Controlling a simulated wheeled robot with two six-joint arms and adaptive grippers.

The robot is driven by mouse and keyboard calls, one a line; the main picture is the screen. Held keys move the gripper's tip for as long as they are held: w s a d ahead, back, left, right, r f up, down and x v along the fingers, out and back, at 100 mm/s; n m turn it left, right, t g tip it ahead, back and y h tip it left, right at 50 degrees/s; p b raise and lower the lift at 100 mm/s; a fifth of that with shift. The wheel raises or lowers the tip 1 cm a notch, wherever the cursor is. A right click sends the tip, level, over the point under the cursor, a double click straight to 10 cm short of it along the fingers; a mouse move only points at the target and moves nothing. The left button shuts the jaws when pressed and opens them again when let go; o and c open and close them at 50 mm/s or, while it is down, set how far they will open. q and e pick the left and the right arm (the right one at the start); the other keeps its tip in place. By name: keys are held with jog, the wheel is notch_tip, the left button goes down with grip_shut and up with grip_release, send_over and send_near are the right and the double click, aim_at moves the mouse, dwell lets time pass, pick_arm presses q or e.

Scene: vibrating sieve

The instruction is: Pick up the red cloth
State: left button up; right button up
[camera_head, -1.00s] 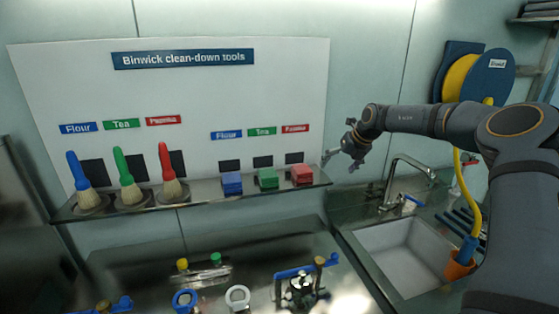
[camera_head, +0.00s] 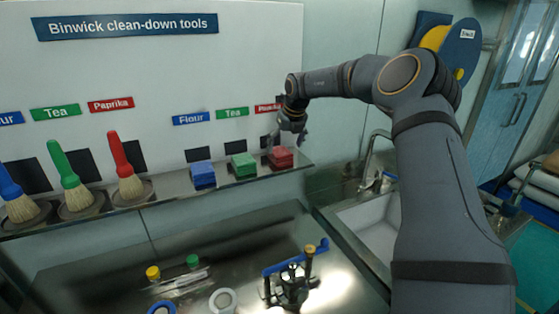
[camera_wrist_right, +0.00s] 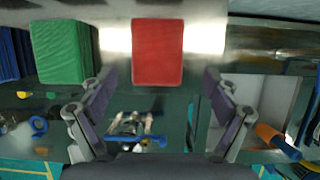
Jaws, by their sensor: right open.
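The red cloth (camera_head: 281,158) is a folded block at the right end of the wall shelf, under the red Paprika label. In the right wrist view the red cloth (camera_wrist_right: 158,52) lies centred between and beyond the open fingers. My right gripper (camera_head: 291,137) is open and empty, just above the cloth in the head view; the right wrist view shows its two fingers (camera_wrist_right: 158,112) spread wide. I cannot tell the exact gap to the cloth. My left gripper is not in view.
The green cloth (camera_head: 243,165) sits close to the left of the red one, with the blue cloth (camera_head: 202,175) beyond. Several brushes, including a red-handled one (camera_head: 125,166), stand on the shelf's left part. The sink (camera_head: 366,232) is below right.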

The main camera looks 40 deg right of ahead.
aim_at(281, 152)
jog(key=shift+p+x, duration=0.85)
jog(key=shift+x, duration=0.1)
jog(key=shift+w+f, duration=0.7)
jog(key=shift+f, duration=0.3)
jog(key=shift+w+f, duration=0.1)
jog(key=shift+f, duration=0.05)
jog(key=shift+s, duration=0.25)
jog(key=c, duration=1.2)
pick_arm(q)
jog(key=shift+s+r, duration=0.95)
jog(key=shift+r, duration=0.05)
pick_arm(e)
jog(key=shift+c, duration=0.2)
jog(key=shift+w, duration=0.1)
